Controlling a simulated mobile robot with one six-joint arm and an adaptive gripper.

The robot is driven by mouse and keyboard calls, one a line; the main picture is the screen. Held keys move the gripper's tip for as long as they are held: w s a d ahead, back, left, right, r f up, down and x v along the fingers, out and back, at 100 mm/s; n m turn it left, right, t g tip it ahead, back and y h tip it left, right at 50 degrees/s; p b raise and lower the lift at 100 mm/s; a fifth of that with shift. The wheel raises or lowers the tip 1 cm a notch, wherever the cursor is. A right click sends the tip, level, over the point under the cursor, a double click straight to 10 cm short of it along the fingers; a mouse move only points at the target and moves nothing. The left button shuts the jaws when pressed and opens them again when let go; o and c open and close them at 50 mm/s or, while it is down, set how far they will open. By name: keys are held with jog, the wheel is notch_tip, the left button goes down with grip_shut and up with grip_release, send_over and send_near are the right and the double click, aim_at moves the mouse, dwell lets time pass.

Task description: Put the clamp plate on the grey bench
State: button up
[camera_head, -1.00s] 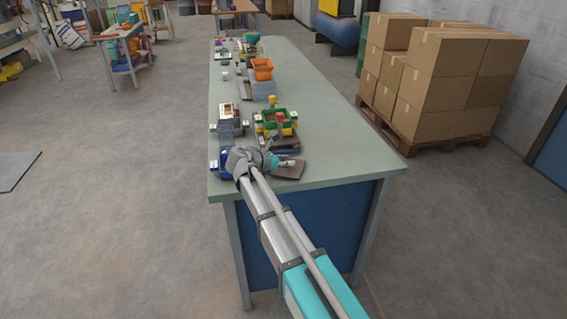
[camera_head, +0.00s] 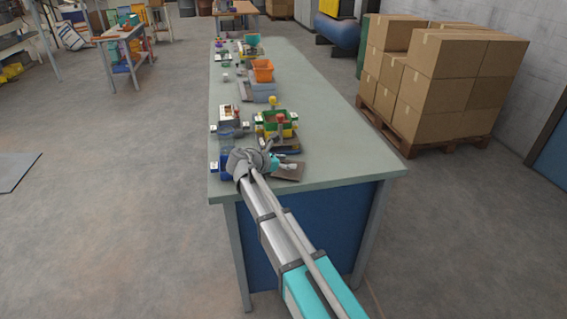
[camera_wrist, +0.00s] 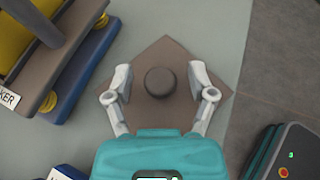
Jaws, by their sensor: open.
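The clamp plate, a flat brown square plate (camera_wrist: 172,55) with a round dark knob (camera_wrist: 160,82) on top, appears to lie on the grey bench (camera_wrist: 220,25) near its edge. In the head view the plate (camera_head: 291,174) shows at the near end of the bench (camera_head: 340,150), partly hidden by my gripper (camera_head: 284,164). In the wrist view my gripper (camera_wrist: 160,80) is open over the plate. Its fingers stand on either side of the knob, with a visible gap on both sides.
A brown and blue stacked fixture with yellow parts (camera_wrist: 48,102) stands left of the plate. The bench's right side is clear.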

aim_at(297, 180)
jog(key=p+v, duration=0.4)
jog(key=v, duration=0.8)
jog(key=shift+d+r+p, duration=0.1)
jog(key=shift+r+p, duration=0.05)
jog(key=shift+p, duration=0.15)
dwell(0.3)
jog(key=shift+d, duration=0.1)
jog(key=shift+d, duration=0.35)
jog(key=s+d+f+m+g, duration=0.1)
jog(key=d+m, duration=0.1)
jog(key=d, duration=0.1)
jog(key=d+f+m+g+y, duration=0.1)
jog(key=d+f+m, duration=0.1)
jog(key=d, duration=0.2)
jog(key=s+d+f+m+g, duration=0.1)
jog(key=d+m, duration=0.1)
jog(key=d, duration=0.2)
jog(key=shift+s+d+f+g+y, duration=0.2)
jog(key=shift+s+f+g+y, duration=0.1)
jog(key=s+d+f+m+g+y, duration=0.2)
jog(key=s+d+f+m+y, duration=0.1)
jog(key=s+d+m, duration=0.5)
jog(key=s+d+f+m+g+y, duration=0.3)
jog(key=s+d+m+y, duration=0.3)
jog(key=s+d+m, duration=0.2)
jog(key=d+f+m, duration=0.1)
jog(key=d+m, duration=0.1)
jog(key=m, duration=0.1)
jog(key=shift+m, duration=0.4)
